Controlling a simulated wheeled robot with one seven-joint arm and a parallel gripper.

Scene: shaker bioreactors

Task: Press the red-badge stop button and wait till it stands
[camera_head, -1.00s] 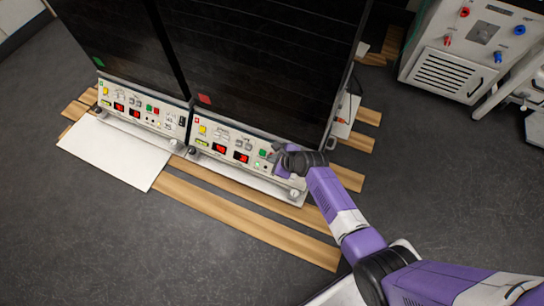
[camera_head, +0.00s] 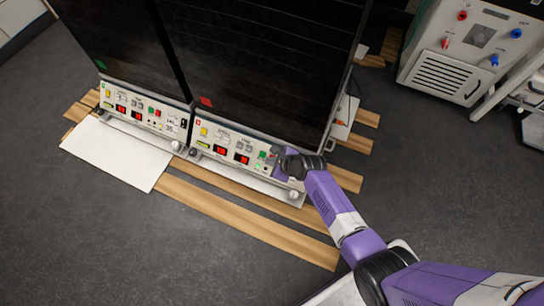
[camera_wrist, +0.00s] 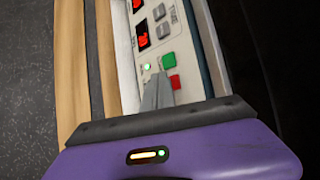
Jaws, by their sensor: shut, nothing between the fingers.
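The red-badge shaker is the right one of two dark-lidded cabinets, with a red badge (camera_head: 205,101) on its lower lid edge. Its front panel (camera_head: 232,148) carries red number displays, a yellow switch and a green button (camera_head: 262,155). In the wrist view the red stop button (camera_wrist: 175,82) sits beside the green button, partly next to my finger ends. My gripper (camera_wrist: 157,82) is shut and empty, its tips close against the panel by the red button. I cannot tell whether they touch it. A small green lamp (camera_wrist: 147,67) is lit. In the head view my wrist hides the red button.
The green-badge shaker (camera_head: 140,110) stands directly left, with a similar panel. Wooden slats (camera_head: 235,222) and a white board (camera_head: 115,158) lie on the floor in front. A white cabinet (camera_head: 450,60) stands at the upper right. The dark floor at front left is clear.

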